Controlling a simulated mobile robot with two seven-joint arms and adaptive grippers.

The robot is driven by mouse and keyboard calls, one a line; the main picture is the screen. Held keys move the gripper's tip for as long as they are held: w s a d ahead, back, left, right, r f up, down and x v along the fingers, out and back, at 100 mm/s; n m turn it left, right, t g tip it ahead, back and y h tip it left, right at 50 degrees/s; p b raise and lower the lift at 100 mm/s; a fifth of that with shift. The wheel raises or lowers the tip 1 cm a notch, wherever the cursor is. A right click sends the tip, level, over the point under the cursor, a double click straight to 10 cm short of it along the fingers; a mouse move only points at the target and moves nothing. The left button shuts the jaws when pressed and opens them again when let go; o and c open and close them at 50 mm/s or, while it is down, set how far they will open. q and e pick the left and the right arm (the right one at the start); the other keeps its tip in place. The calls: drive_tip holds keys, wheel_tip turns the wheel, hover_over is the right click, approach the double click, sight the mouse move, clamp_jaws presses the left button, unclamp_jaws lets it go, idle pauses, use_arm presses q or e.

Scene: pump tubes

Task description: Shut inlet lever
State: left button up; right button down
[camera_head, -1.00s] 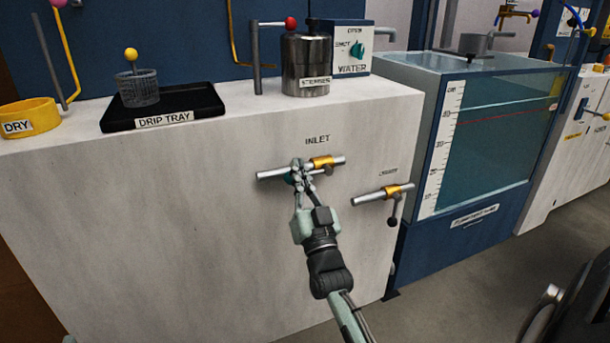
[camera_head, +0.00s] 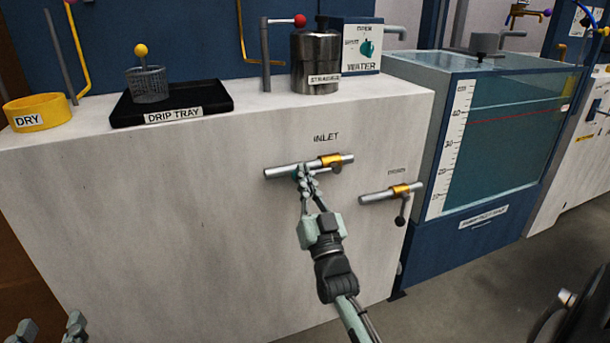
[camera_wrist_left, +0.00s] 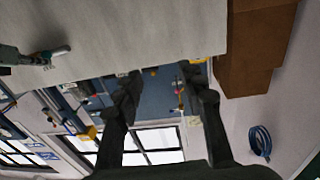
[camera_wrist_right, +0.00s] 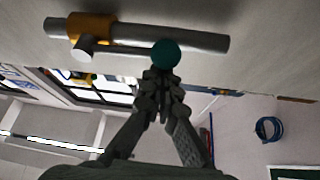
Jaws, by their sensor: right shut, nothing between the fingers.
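The inlet valve is a silver pipe (camera_head: 282,172) with a gold collar (camera_head: 330,160) on the pale cabinet front, under the INLET label. Its lever ends in a teal ball knob (camera_wrist_right: 165,53). In the right wrist view the lever (camera_wrist_right: 125,51) lies roughly along the pipe. My right gripper (camera_head: 305,170) is shut and empty, its fingertips (camera_wrist_right: 158,74) at the teal knob, which they partly hide in the head view; I cannot tell if they touch. My left gripper (camera_head: 48,328) is at the bottom left corner; the left wrist view shows its fingers (camera_wrist_left: 163,85) spread, with nothing between.
A second valve (camera_head: 392,193) with a hanging dark-knobbed lever is to the right. A drip tray (camera_head: 215,101), yellow DRY ring (camera_head: 38,112) and steel strainer pot (camera_head: 316,62) stand on the cabinet top. A water tank (camera_head: 500,140) is at right. The cabinet front left of the inlet is clear.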

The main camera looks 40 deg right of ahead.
use_arm(q)
drive_tip(key=shift+r, duration=0.15)
use_arm(e)
drive_tip(key=shift+f+n, duration=0.2)
drive_tip(key=shift+n, duration=0.2)
use_arm(q)
drive_tip(key=s+a+f+g+y+p, duration=0.1)
drive_tip(key=s+a+f+g+y, duration=0.1)
drive_tip(key=a+f+g, duration=0.1)
drive_tip(key=s+a+f+g+y+p, duration=0.1)
drive_tip(key=s+a+f+g+y, duration=0.1)
drive_tip(key=a+f, duration=0.3)
drive_tip(key=s+a+f+n+g+y+p, duration=0.1)
drive_tip(key=s+a+f+g+y+p, duration=0.1)
drive_tip(key=f, duration=0.6)
drive_tip(key=shift+s+a+f+g, duration=0.2)
drive_tip(key=shift+s+a+g, duration=0.55)
drive_tip(key=shift+a+g, duration=0.65)
use_arm(e)
drive_tip(key=s+d+f+n+g+y, duration=0.1)
drive_tip(key=n+y, duration=0.5)
drive_tip(key=n, duration=0.6)
drive_tip(key=d+f+n+g+y, duration=0.3)
drive_tip(key=d+f+n+y, duration=0.3)
drive_tip(key=n, duration=0.6)
drive_tip(key=shift+s+d+f+g+y, duration=0.15)
drive_tip(key=shift+s+f+g+y, duration=0.2)
drive_tip(key=shift+f, duration=0.95)
